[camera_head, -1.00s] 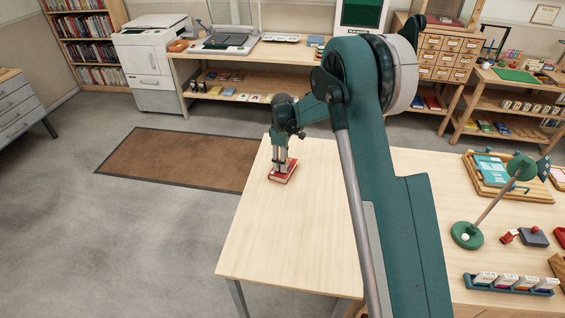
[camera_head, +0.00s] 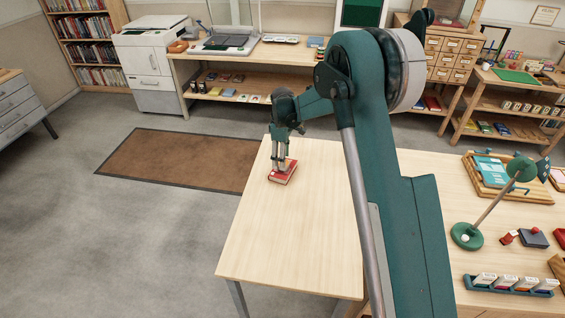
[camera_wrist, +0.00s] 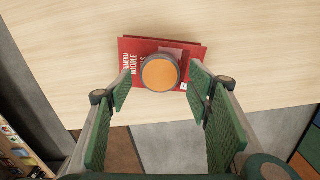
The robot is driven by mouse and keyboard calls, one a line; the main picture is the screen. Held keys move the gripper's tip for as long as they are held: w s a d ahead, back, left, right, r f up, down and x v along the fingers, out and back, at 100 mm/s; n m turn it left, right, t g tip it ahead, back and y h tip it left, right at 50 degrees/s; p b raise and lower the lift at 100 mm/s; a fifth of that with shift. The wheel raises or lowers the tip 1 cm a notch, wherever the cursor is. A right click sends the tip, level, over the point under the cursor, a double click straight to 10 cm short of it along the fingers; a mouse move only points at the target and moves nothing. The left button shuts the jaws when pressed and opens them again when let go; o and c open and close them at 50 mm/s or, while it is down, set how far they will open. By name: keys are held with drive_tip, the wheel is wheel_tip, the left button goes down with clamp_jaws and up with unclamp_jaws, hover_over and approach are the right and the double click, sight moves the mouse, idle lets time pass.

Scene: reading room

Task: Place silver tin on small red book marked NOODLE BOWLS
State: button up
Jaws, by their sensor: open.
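A small red book (camera_wrist: 190,49), with NOODLE BOWLS partly readable on its cover, lies flat near the table's far left corner. The book also shows in the head view (camera_head: 283,178). A round tin (camera_wrist: 160,72) with an orange top and a grey rim sits on the book, toward its near edge in the wrist view. My gripper (camera_wrist: 160,85) is open, with one green-padded finger on each side of the tin and gaps between pads and tin. In the head view my gripper (camera_head: 284,168) is right above the book, and its fingers largely hide the tin.
The pale wooden table (camera_head: 290,235) is bare around the book. At the right stand a green lamp (camera_head: 467,235), a wooden tray (camera_head: 497,178) and a rack of small boxes (camera_head: 510,285). A brown mat (camera_head: 180,160) lies on the floor beyond the left edge.

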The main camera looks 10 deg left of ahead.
wheel_tip(320, 180, up, 9)
drive_tip(key=shift+r, duration=0.15)
idle(0.9)
drive_tip(key=s+d+r+m+t, duration=0.3)
drive_tip(key=s+d+r+m, duration=0.5)
drive_tip(key=s+d+r, duration=1.35)
drive_tip(key=s+d+m+t, duration=0.1)
drive_tip(key=s+d+m, duration=0.1)
drive_tip(key=s+d, duration=0.3)
drive_tip(key=s+d+f+m+t, duration=0.1)
drive_tip(key=s+d+m, duration=0.2)
drive_tip(key=s, duration=0.9)
drive_tip(key=s+d+f+m+t, duration=0.1)
drive_tip(key=s+d+m+t, duration=0.1)
drive_tip(key=s+d, duration=0.6)
drive_tip(key=shift+s+d+f+m, duration=0.25)
drive_tip(key=shift+s+d+m, duration=0.15)
drive_tip(key=shift+s+m, duration=0.35)
